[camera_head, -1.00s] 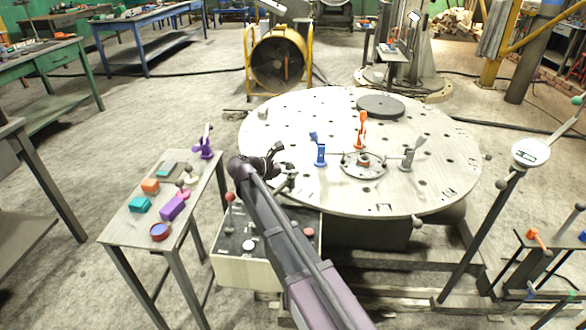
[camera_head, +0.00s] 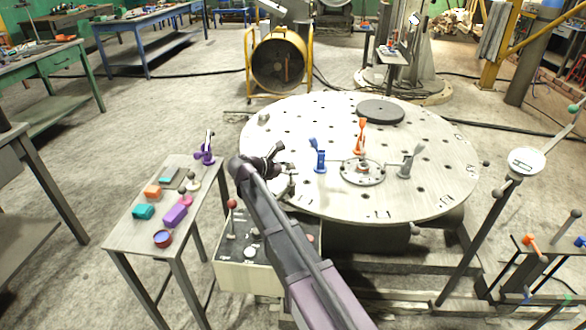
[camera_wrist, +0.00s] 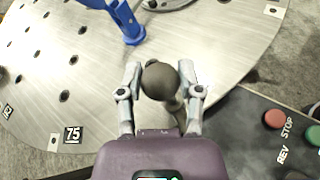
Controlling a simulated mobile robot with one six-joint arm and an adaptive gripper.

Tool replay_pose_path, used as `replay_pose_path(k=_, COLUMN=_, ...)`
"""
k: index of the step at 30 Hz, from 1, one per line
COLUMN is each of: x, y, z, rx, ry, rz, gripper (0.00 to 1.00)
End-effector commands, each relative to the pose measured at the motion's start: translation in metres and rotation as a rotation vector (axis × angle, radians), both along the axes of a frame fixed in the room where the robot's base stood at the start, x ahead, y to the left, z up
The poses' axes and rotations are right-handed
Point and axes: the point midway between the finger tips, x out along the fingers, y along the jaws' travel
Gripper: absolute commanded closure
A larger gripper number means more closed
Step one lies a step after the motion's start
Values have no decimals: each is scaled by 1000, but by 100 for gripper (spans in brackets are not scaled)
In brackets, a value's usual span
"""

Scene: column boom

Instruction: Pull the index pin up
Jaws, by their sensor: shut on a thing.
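The index pin shows as a dark round knob (camera_wrist: 160,80) on a short stem in the wrist view, at the edge of the round table. My gripper (camera_wrist: 159,72) is shut on it, one grey finger on each side of the knob. The lower stem is partly hidden by the right finger, so I cannot tell how high the pin sits. In the head view my gripper (camera_head: 277,160) is at the near left rim of the table, and my arm hides most of the pin.
The round perforated table (camera_head: 300,120) carries a blue clamp (camera_head: 319,158), an orange clamp (camera_head: 361,138) and a grey clamp (camera_head: 411,161). A control box (camera_head: 245,270) with a red STOP button (camera_wrist: 275,118) sits just below the rim. A side table (camera_head: 140,230) with small parts stands left.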

Motion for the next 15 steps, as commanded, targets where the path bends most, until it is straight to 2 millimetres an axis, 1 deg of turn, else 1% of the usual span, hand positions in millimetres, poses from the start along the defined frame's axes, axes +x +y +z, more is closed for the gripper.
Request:
replay_pose_path(k=1, x=2, y=0, z=3, rx=-10, ry=-8, rz=3, gripper=100)
replay_pose_path(k=3, x=3, y=0, z=3, rx=-10, ry=-8, rz=4, gripper=100)
replay_pose_path(k=4, x=3, y=0, z=3, rx=-10, ry=-8, rz=4, gripper=48)
replay_pose_path(k=5, x=3, y=0, z=3, rx=-10, ry=-8, rz=4, gripper=39)
replay_pose_path(k=6, x=3, y=0, z=3, rx=-10, ry=-8, rz=4, gripper=27)
replay_pose_path(k=7, x=3, y=0, z=3, rx=-10, ry=-8, rz=4, gripper=19)
replay_pose_path(k=15, x=2, y=0, z=2, rx=-7, ry=-5, rz=2, gripper=19)
